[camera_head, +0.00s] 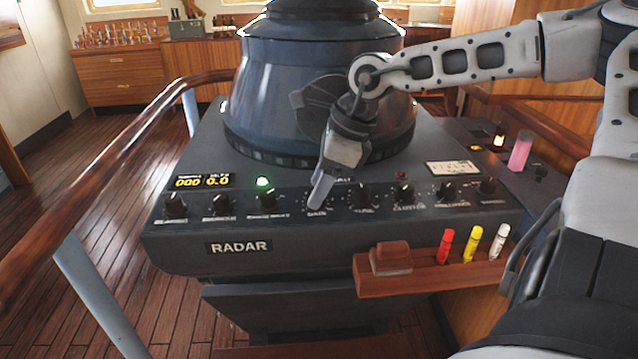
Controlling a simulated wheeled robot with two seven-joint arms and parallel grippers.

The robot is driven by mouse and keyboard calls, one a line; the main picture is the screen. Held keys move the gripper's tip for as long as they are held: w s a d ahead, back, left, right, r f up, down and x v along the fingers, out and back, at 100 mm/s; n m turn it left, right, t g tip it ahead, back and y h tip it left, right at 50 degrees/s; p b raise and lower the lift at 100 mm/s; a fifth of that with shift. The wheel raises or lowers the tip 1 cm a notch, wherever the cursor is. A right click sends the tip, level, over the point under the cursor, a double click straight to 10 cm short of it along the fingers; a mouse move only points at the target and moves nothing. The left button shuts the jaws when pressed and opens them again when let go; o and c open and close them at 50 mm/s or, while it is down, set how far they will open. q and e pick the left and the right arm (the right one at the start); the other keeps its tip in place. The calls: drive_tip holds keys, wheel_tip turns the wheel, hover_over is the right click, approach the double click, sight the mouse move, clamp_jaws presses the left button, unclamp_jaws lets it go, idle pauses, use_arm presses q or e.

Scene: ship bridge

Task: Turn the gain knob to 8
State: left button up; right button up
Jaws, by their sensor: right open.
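The radar console (300,245) stands in front of me with a row of black knobs along its sloped top edge. The gain knob, above the label "GAIN" (317,213), is mostly covered by my right gripper (320,195). The gripper comes down from above with its fingers at the knob's place. I cannot tell from this view whether the fingers touch the knob. The knob's pointer and setting are hidden. My left gripper is not in view.
A tune knob (361,196) sits close to the right of the gripper, and other knobs line both sides. A green lamp (263,182) glows beside a yellow-digit display (203,181). A wooden shelf (430,275) with several markers juts out at front right. A wooden handrail (120,150) runs at left.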

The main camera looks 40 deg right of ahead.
drive_tip(key=shift+w+a+f, duration=0.1)
drive_tip(key=shift+f, duration=0.2)
drive_tip(key=shift+c, duration=0.2)
drive_tip(key=c, duration=1)
drive_tip(key=shift+o, duration=0.3)
drive_tip(key=m+b, duration=0.1)
drive_tip(key=b, duration=0.2)
drive_tip(key=shift+f, duration=0.4)
drive_tip(key=m+b, duration=0.1)
drive_tip(key=b, duration=0.1)
drive_tip(key=shift+t+h+b, duration=0.3)
drive_tip(key=shift+h, duration=0.1)
drive_tip(key=shift+m+b, duration=0.6)
drive_tip(key=shift+b, duration=0.15)
drive_tip(key=m+b, duration=0.1)
drive_tip(key=m+h+b, duration=0.1)
drive_tip(key=shift+a+r+b, duration=0.1)
drive_tip(key=shift+r+b, duration=0.15)
drive_tip(key=shift+b, duration=0.1)
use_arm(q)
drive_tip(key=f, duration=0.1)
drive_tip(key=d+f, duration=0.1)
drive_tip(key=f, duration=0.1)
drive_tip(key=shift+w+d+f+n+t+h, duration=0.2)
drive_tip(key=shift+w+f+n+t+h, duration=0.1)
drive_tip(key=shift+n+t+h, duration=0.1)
use_arm(e)
drive_tip(key=shift+r, duration=0.2)
